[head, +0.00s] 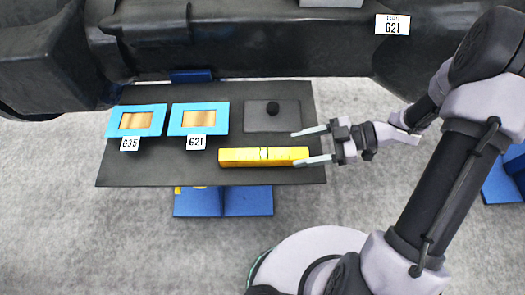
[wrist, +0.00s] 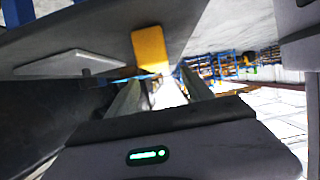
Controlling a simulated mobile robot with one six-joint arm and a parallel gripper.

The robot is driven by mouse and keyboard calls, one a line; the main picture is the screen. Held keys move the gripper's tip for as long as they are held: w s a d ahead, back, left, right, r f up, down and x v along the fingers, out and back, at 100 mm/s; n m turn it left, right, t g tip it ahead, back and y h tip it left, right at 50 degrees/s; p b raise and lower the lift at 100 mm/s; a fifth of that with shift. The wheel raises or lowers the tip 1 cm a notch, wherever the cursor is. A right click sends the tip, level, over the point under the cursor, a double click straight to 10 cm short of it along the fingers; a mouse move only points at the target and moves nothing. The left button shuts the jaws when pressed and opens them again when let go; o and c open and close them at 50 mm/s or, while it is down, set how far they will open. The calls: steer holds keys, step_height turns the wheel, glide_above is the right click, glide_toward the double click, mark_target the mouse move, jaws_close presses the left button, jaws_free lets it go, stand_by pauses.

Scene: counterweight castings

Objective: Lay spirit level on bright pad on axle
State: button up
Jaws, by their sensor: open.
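The yellow spirit level (head: 240,157) lies flat along the front of a dark tray, with a pale vial at its middle. It also shows in the wrist view (wrist: 150,48), just beyond the fingers. My gripper (head: 297,147) is open and empty at the level's right end, with one finger overlapping that end in the picture; I cannot tell whether they touch. The axle is a large dark casting (head: 250,50) across the back, tagged G21. A light grey patch (head: 330,3), perhaps the bright pad, shows on it, cut by the top edge.
The dark tray (head: 200,178) also holds two blue frames with coppery insides, tagged G35 (head: 144,108) and G21 (head: 211,106), and a grey plate with a black knob (head: 273,105). It stands on a blue base (head: 222,203). Grey floor is open at the front left.

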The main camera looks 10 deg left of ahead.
mark_target(267, 154)
steer(key=b+x, duration=0.1)
steer(key=x, duration=0.2)
steer(key=b+x, duration=0.2)
steer(key=x, duration=0.2)
steer(key=b+x, duration=0.1)
steer(key=x, duration=0.2)
steer(key=shift+a+r+b, duration=0.3)
steer(key=shift+a+b, duration=0.1)
steer(key=shift+r, duration=0.1)
jaws_close()
